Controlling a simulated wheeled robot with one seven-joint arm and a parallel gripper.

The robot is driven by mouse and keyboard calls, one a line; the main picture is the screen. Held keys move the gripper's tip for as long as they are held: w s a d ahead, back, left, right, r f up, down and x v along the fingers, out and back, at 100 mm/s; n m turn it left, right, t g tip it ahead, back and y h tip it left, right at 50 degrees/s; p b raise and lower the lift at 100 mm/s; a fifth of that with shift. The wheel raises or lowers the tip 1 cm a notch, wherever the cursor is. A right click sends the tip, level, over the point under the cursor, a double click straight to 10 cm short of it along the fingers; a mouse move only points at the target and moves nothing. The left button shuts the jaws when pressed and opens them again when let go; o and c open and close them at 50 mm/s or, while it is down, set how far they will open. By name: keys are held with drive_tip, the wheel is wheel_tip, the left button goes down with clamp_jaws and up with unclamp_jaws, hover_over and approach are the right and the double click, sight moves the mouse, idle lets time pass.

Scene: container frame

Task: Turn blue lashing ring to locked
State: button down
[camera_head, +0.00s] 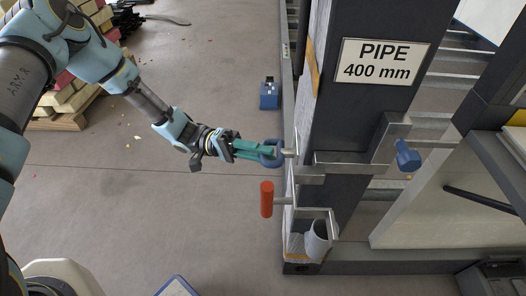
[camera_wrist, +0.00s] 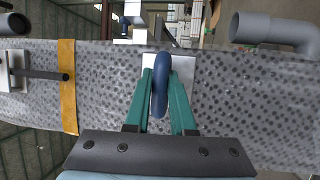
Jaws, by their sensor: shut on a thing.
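The blue lashing ring (camera_head: 272,153) sits at the left side of the dark upright post, at the end of a short metal stub. In the wrist view the ring (camera_wrist: 160,85) stands upright in line with the fingers, in front of a pale metal plate. My gripper (camera_head: 262,152) reaches in from the left with its green fingers shut on the ring. In the wrist view the fingers (camera_wrist: 161,100) lie on both sides of it. Any lock marking is not visible.
A red handle (camera_head: 267,199) sticks out just below the ring. A blue knob (camera_head: 407,156) is on a bracket to the right. A sign reading PIPE 400 mm (camera_head: 383,62) is on the post (camera_head: 350,110). A small blue box (camera_head: 269,94) stands on the floor. The floor to the left is mostly clear.

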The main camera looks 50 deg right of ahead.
drive_tip(key=shift+d+r+n+h, duration=0.2)
drive_tip(key=shift+n+h, duration=0.1)
drive_tip(key=shift+n, duration=0.1)
drive_tip(key=n+h, duration=0.1)
drive_tip(key=n, duration=0.1)
drive_tip(key=n+g+h, duration=0.1)
drive_tip(key=n, duration=0.2)
drive_tip(key=shift+n+h, duration=0.3)
drive_tip(key=shift+h, duration=0.1)
drive_tip(key=n+h, duration=0.1)
drive_tip(key=n, duration=0.2)
drive_tip(key=n+h+p, duration=0.1)
drive_tip(key=n+h, duration=0.1)
drive_tip(key=n, duration=0.1)
drive_tip(key=shift+r+n, duration=0.1)
drive_tip(key=shift+n, duration=0.2)
drive_tip(key=n+t+h+p, duration=0.1)
drive_tip(key=n, duration=0.2)
drive_tip(key=n+t+h+p, duration=0.1)
drive_tip(key=n+h, duration=0.1)
drive_tip(key=n, duration=0.2)
drive_tip(key=shift+t+h, duration=0.3)
drive_tip(key=shift+n+t+h+p, duration=0.6)
drive_tip(key=shift+n+p, duration=0.1)
drive_tip(key=shift+n, duration=0.7)
drive_tip(key=shift+n+t+h+p, duration=0.5)
drive_tip(key=shift+n+t+p, duration=0.15)
drive_tip(key=shift+n, duration=0.75)
